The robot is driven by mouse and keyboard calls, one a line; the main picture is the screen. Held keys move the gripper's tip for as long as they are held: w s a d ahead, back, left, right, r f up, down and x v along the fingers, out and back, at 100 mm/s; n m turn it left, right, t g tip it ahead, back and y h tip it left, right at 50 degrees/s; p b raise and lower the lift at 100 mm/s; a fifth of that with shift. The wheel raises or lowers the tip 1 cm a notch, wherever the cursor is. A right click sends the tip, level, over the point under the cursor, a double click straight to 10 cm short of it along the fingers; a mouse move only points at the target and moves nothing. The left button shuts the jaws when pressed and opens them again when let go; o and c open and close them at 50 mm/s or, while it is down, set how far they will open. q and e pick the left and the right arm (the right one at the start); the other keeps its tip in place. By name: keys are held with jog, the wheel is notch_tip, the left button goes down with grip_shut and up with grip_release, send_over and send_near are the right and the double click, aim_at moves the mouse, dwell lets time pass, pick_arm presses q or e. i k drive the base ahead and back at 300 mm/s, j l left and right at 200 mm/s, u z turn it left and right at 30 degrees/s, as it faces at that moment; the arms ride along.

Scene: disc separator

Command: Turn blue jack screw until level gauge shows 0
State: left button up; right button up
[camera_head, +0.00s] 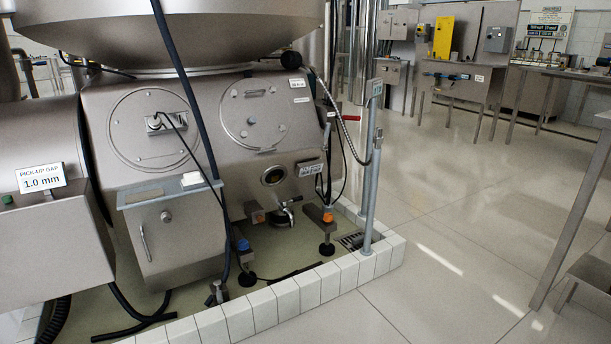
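A small blue jack screw (243,244) sits on the end of a foot bracket low at the front of the separator's steel housing. Its leg runs down to a round black foot (247,279) on the floor inside the tiled curb. A round dark-faced, brass-rimmed fitting (274,175) is on the housing above; I cannot tell whether it is the level gauge, and no level reading is legible. A display (41,178) at the left reads "PICK-UP GAP 1.0 mm". Neither of my grippers is in view.
Orange-topped jack screws (328,217) stand near the blue one, beside a tap (287,212). A dark hose (205,170) hangs in front of the housing. A low white tiled curb (288,298) borders the machine. Open floor (440,235) lies to the right, with a steel table (580,205) beyond.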

aim_at(243, 244)
jog(key=i+l, duration=0.15)
jog(key=i, duration=0.3)
jog(key=i+l, duration=0.2)
jog(key=i, duration=0.25)
jog(key=i+l, duration=0.15)
jog(key=i, duration=0.3)
